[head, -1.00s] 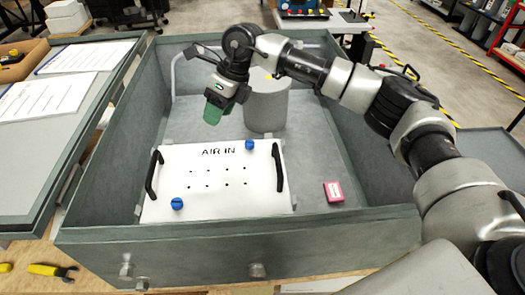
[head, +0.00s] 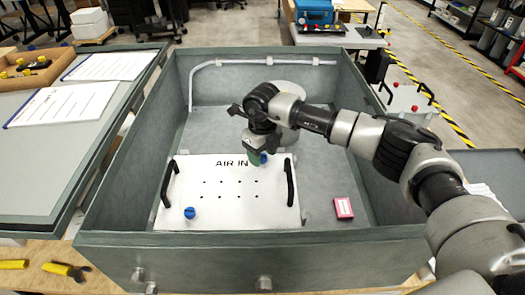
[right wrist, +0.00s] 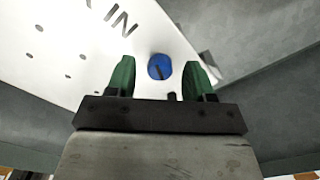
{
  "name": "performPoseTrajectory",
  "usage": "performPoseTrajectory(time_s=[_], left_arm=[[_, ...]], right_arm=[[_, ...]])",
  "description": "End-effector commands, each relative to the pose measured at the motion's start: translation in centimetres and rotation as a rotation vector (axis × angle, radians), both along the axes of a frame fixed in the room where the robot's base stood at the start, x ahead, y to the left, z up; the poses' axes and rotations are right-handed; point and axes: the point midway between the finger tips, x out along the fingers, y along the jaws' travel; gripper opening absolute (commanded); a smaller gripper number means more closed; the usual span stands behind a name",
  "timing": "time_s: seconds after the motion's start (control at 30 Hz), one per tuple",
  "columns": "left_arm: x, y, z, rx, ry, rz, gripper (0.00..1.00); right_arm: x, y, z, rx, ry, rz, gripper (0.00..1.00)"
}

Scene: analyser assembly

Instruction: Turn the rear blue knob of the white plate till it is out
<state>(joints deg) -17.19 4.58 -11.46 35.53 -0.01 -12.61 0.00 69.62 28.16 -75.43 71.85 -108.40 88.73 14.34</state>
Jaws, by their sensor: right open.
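The white plate (head: 228,209), marked AIR IN and with a black handle on each side, lies in the grey box. Its rear blue knob (head: 263,158) is at the back edge, partly hidden by my right gripper (head: 255,156) in the head view. In the right wrist view the rear blue knob (right wrist: 160,67) shows between and beyond the two green fingertips of my right gripper (right wrist: 159,78), which is open with a gap on both sides. The front blue knob (head: 190,213) sits at the plate's front left. My left gripper is not in view.
A pink box (head: 343,208) lies on the box floor right of the plate. The walls of the grey box (head: 110,185) surround the work area. The floor behind the plate at left is clear.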

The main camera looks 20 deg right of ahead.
Motion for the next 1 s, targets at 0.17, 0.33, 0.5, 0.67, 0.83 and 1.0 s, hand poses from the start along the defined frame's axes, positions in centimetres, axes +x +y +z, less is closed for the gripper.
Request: performPoseTrajectory(time_s=[0.17, 0.33, 0.5, 0.67, 0.83, 1.0], left_arm=[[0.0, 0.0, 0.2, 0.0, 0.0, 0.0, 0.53], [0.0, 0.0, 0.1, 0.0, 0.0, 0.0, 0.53], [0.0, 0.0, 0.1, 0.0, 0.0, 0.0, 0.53], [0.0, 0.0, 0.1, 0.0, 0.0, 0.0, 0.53], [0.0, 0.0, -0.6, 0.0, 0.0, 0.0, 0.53], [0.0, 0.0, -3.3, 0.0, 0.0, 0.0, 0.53]], right_arm=[[0.0, 0.0, -0.6, 0.001, 0.0, 0.002, 0.53], [0.0, 0.0, -0.7, 0.001, 0.0, 0.001, 0.53], [0.0, 0.0, -0.6, 0.001, 0.0, 0.001, 0.31], [0.0, 0.0, -0.6, 0.001, 0.0, 0.001, 0.07], [0.0, 0.0, -0.9, 0.001, -0.002, 0.032, 0.03], [0.1, -0.1, -1.4, -0.001, -0.004, 0.205, 0.03]])
